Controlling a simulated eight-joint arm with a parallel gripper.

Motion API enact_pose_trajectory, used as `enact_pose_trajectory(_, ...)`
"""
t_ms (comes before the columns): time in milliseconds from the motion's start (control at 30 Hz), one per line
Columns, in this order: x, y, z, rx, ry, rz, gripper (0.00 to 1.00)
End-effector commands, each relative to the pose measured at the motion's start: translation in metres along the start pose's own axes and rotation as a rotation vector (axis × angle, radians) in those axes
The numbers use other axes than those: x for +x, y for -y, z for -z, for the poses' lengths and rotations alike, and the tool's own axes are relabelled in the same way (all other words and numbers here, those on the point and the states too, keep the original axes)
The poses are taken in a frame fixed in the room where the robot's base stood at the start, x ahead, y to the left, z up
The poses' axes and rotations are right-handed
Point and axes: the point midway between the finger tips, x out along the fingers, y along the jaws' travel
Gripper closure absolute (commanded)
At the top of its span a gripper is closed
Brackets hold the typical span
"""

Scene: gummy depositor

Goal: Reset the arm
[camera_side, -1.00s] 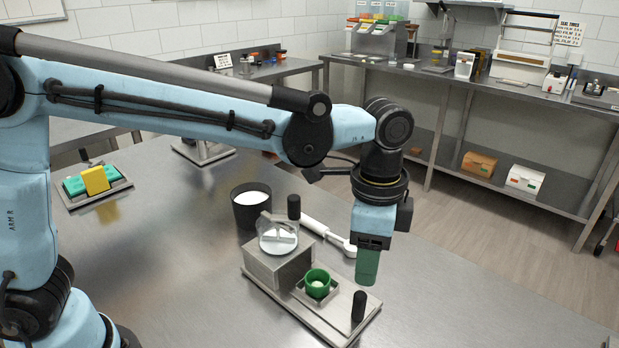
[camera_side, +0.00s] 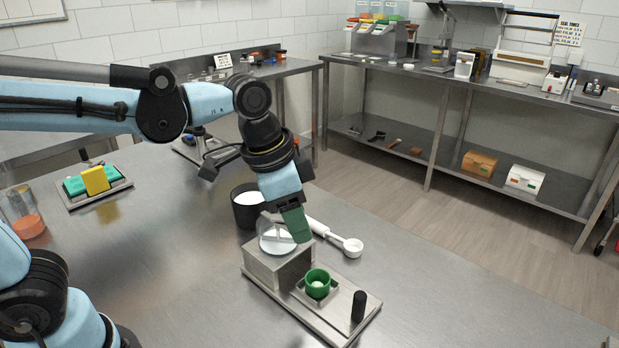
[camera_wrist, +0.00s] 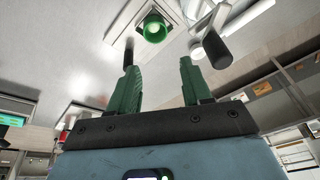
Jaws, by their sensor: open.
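My gripper (camera_side: 296,224) has green fingers and hangs tilted above the metal depositor stand (camera_side: 262,279), near its clear hopper (camera_side: 268,238) with white contents. In the wrist view my gripper (camera_wrist: 158,82) is open, with nothing between its two fingers. A green cup (camera_side: 317,284) with a pale content sits on the stand's square plate, apart from my gripper. The cup also shows in the wrist view (camera_wrist: 154,27), beyond the fingertips. A black upright handle (camera_side: 358,306) stands at the stand's front right.
A black tub of white powder (camera_side: 240,209) and a white scoop (camera_side: 347,244) lie close behind the stand. A tray with teal and yellow blocks (camera_side: 96,180) and a jar with orange contents (camera_side: 24,215) are at left. The right of the steel table (camera_side: 450,290) is clear.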

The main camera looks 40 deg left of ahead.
Motion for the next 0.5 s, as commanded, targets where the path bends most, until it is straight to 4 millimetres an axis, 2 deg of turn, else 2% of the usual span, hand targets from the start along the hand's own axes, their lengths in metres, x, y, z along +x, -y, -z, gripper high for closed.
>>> enact_pose_trajectory(33,-0.002,0.008,-0.013,-0.060,-0.028,0.020,0.51)
enact_pose_trajectory(300,0.001,0.043,-0.069,-0.387,-0.200,0.143,0.51)
enact_pose_trajectory(500,0.006,0.058,-0.094,-0.542,-0.291,0.204,0.51)
